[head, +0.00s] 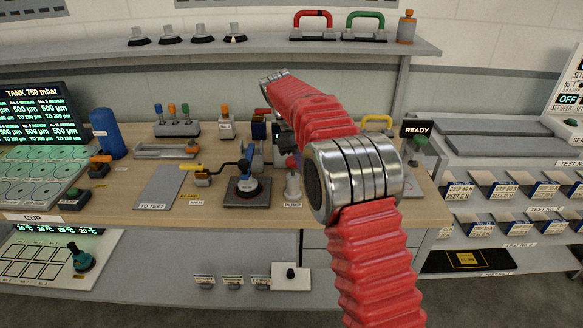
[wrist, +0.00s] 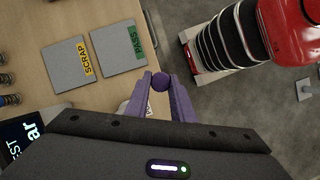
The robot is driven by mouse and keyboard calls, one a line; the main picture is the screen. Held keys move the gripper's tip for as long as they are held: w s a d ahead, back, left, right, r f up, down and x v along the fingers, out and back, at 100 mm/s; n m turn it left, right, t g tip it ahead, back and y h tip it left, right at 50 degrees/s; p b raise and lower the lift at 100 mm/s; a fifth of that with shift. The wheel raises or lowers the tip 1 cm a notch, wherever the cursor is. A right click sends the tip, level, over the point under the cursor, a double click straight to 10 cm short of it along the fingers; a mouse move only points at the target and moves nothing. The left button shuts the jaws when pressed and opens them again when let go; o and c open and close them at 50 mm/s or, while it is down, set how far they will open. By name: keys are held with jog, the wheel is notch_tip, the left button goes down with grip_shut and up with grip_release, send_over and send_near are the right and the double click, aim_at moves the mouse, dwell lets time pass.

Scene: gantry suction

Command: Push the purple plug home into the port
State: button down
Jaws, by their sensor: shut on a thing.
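In the wrist view, my gripper (wrist: 161,84) has two purple fingers, shut on the round purple plug (wrist: 161,79) at their tips. The plug's lower part is hidden from this camera. Plug and fingertips appear near the edge of the wooden bench top, seen from above. A pale piece with a printed label (wrist: 149,108) shows partly beside the left finger; I cannot tell whether it belongs to the port. I cannot make out the port in either view.
Grey PASS (wrist: 118,48) and SCRAP (wrist: 69,63) pads lie on the bench, left of my fingers. A dark screen (wrist: 22,137) stands at lower left.

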jog(key=s+d+m+g+y, duration=0.1)
jog(key=s+d+m, duration=0.3)
jog(key=d+m, duration=0.1)
jog(key=shift+d+m+g+y, duration=0.25)
jog(key=shift+m+g+y, duration=0.15)
jog(key=shift+m, duration=0.2)
